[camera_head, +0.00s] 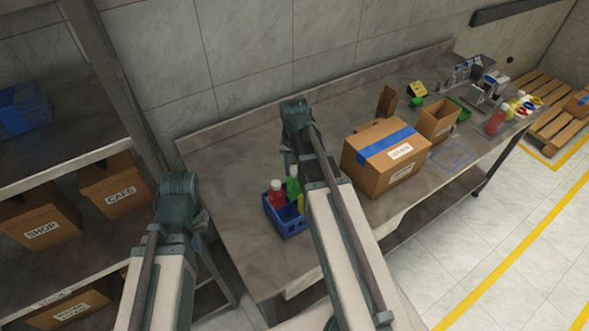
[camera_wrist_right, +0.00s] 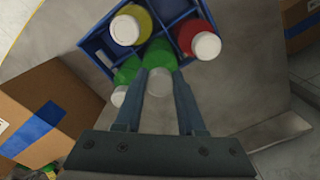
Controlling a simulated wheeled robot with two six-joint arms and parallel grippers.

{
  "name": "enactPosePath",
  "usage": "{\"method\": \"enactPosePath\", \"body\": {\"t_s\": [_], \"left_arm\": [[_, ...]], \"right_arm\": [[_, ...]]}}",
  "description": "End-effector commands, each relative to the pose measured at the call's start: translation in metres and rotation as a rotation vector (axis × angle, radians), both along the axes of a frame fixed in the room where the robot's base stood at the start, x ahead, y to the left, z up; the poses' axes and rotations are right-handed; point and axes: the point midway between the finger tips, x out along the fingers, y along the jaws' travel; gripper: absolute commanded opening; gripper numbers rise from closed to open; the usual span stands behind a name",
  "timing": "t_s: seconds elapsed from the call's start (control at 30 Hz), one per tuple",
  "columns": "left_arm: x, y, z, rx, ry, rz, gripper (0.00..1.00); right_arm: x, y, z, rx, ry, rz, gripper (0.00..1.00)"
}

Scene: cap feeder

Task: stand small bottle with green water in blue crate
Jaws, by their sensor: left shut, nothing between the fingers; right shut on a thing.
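The blue crate (camera_head: 292,231) stands at the table's front left; its divided compartments also show in the right wrist view (camera_wrist_right: 96,47). My right gripper (camera_wrist_right: 160,76) is over the crate, shut on a white-capped bottle with green water (camera_wrist_right: 160,54). That bottle is at the crate, but I cannot tell whether its base rests on the floor of a compartment. A second green bottle (camera_wrist_right: 127,70) is beside it. In the head view one green bottle (camera_head: 293,185) shows beside the right arm. My left gripper (camera_head: 199,222) is left of the table, mostly hidden by its arm, shut and empty.
A red bottle (camera_head: 277,191) and a yellow bottle (camera_wrist_right: 130,25) stand in the crate. A large taped carton (camera_head: 366,172) and a smaller open box (camera_head: 436,124) are to the right. Shelving with boxes (camera_head: 117,192) is on the left. The table's back left is clear.

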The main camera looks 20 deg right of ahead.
Motion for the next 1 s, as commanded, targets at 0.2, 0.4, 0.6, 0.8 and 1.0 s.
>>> {"method": "enactPosePath", "body": {"t_s": [0.2, 0.4, 0.6, 0.8, 1.0], "left_arm": [[0.0, 0.0, -0.012, 0.0, 0.0, 0.0, 0.0], [0.0, 0.0, -0.017, 0.0, 0.0, 0.0, 0.0], [0.0, 0.0, -0.016, 0.0, 0.0, 0.0, 0.0], [0.0, 0.0, -0.016, 0.0, 0.0, 0.0, 0.0], [0.0, 0.0, -0.016, 0.0, 0.0, 0.0, 0.0]], "right_arm": [[0.0, 0.0, -0.012, 0.0, 0.0, 0.0, 0.0], [0.0, 0.0, -0.017, 0.0, 0.0, 0.0, 0.0], [0.0, 0.0, -0.016, 0.0, 0.0, 0.0, 0.0], [0.0, 0.0, -0.016, 0.0, 0.0, 0.0, 0.49], [0.0, 0.0, -0.016, 0.0, 0.0, 0.0, 0.74]]}}
